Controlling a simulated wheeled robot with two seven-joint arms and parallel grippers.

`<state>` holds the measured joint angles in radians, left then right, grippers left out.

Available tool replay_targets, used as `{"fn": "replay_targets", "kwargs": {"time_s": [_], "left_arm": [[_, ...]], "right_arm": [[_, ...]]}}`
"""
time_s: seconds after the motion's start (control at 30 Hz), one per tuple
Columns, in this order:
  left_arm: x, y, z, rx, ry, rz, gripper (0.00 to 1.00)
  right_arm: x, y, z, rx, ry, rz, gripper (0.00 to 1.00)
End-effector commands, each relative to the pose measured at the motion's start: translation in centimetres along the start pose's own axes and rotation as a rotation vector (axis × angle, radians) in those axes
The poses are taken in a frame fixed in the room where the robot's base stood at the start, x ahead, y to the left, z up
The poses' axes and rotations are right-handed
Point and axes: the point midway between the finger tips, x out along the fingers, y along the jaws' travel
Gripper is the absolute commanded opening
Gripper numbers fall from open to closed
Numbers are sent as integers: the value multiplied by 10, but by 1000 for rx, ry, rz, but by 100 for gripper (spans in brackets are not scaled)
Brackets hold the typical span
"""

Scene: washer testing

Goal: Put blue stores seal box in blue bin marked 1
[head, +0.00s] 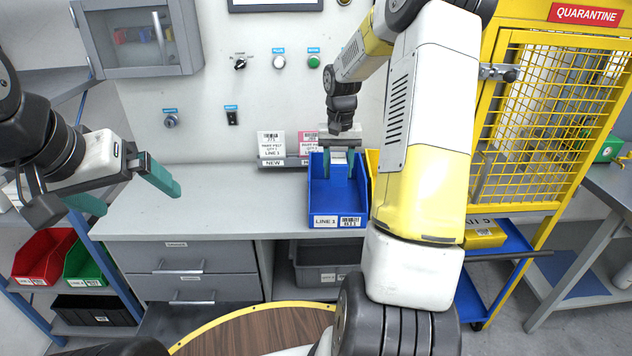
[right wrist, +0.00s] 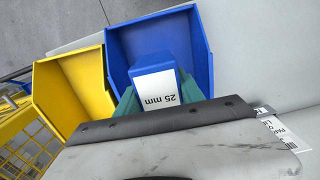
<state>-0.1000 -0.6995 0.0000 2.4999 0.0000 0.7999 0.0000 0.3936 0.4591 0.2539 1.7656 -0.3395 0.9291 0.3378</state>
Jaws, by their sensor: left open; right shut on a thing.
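The blue bin (head: 325,203) stands on the grey bench, its front label reading LINE 1; it also shows in the right wrist view (right wrist: 204,48). My right gripper (head: 338,168) points down into the bin's open top. It is shut on a small blue box (right wrist: 150,72) with a white label reading 25 mm. The box is between the teal fingers, within the bin's outline; whether it touches the bin's floor I cannot tell. In the head view the box (head: 339,157) is mostly hidden.
A yellow bin (right wrist: 75,85) stands right beside the blue bin, mostly hidden by my right arm in the head view. A yellow quarantine cage (head: 540,120) is at right.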

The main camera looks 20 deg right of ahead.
Motion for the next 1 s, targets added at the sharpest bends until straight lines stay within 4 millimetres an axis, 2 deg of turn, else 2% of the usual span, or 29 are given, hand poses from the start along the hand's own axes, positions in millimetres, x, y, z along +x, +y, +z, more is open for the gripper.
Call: {"fn": "replay_targets", "kwargs": {"time_s": [0.3,0.47,0.7,1.0], "left_arm": [[0,0,0,0,0,0,100],[0,0,0,0,0,0,100],[0,0,0,0,0,0,100],[0,0,0,0,0,0,100]], "right_arm": [[54,0,1,0,-5,0,3],[65,0,1,0,-3,0,3],[96,0,1,0,-3,0,3],[99,0,0,0,-1,0,3]]}}
